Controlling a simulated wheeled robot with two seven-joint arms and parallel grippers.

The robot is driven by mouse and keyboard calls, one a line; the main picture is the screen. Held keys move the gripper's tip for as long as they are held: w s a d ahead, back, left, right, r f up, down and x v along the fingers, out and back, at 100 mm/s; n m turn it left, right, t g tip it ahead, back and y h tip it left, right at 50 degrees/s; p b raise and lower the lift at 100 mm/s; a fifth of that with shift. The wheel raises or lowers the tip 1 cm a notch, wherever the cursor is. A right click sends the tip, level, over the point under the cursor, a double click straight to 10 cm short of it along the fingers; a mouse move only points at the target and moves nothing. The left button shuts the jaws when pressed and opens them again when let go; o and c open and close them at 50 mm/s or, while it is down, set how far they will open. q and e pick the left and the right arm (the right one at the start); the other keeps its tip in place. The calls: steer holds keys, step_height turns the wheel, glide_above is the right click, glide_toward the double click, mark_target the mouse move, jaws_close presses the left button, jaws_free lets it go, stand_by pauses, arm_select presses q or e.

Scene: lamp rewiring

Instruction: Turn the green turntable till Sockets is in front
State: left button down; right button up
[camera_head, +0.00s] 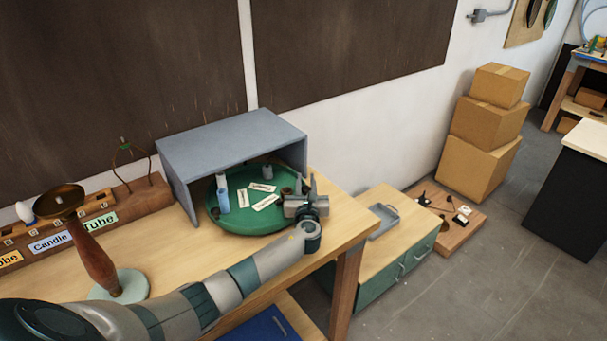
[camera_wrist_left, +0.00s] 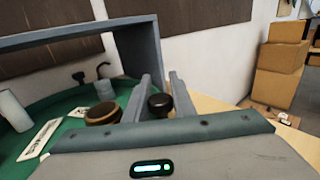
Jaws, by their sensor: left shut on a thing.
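The green turntable (camera_head: 242,218) sits partly under a grey open-fronted cover (camera_head: 230,142) on the wooden bench. Several white labels (camera_head: 262,187) lie on it, and their words are too small to read. A pale blue-white cylinder (camera_head: 223,200) stands at its left, and a brown ring-shaped part (camera_wrist_left: 103,113) shows near its right edge. My left gripper (camera_head: 307,188) is at the turntable's right rim. In the left wrist view its fingers (camera_wrist_left: 166,98) are on either side of a black knob (camera_wrist_left: 160,104), shut on it. My right gripper is out of view.
A lamp with a wooden stem (camera_head: 95,255) stands on the bench at left, near a wooden rack with labels such as Candle (camera_head: 50,243). A low cabinet (camera_head: 385,250) with a grey tray (camera_head: 383,219) stands right of the bench. Stacked boxes (camera_head: 485,130) are farther right.

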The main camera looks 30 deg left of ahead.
arm_select(q)
steer(key=shift+s+d+m+t+h+p, duration=0.35)
steer(key=shift+s+m+h, duration=0.1)
steer(key=shift+s+h, duration=0.1)
steer(key=shift+s+d+m+t+h+p, duration=0.3)
steer(key=shift+s+m+h, duration=0.15)
steer(key=shift+s+h, duration=0.1)
steer(key=c, duration=1.8)
jaws_free()
steer(key=shift+w, duration=0.1)
steer(key=b+v, duration=0.3)
steer(key=v, duration=1.3)
steer(key=shift+s+d+r, duration=0.1)
steer(key=shift+s+d, duration=0.1)
steer(key=shift+s, duration=0.45)
